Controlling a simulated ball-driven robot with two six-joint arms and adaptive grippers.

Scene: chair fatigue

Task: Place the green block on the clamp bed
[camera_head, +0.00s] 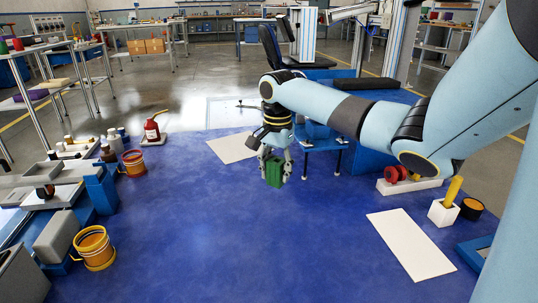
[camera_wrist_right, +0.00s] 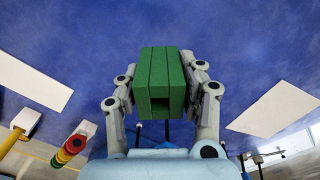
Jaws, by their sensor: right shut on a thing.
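My right gripper (camera_head: 275,168) is shut on the green block (camera_head: 274,172) and holds it over the blue surface near the middle of the head view. In the right wrist view the green block (camera_wrist_right: 160,82) sits between the two grey fingers of the gripper (camera_wrist_right: 161,85), its slotted end toward the camera. Grey and blue clamp-like fixtures (camera_head: 58,232) stand at the left edge of the head view, apart from the block. I cannot tell for sure which part is the clamp bed. My left gripper is not in view.
A white sheet (camera_head: 410,245) lies at the right near a white holder (camera_head: 444,212) with a yellow handle. Another sheet (camera_head: 232,148) lies behind the gripper. The blue surface (camera_head: 210,230) is clear in the middle.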

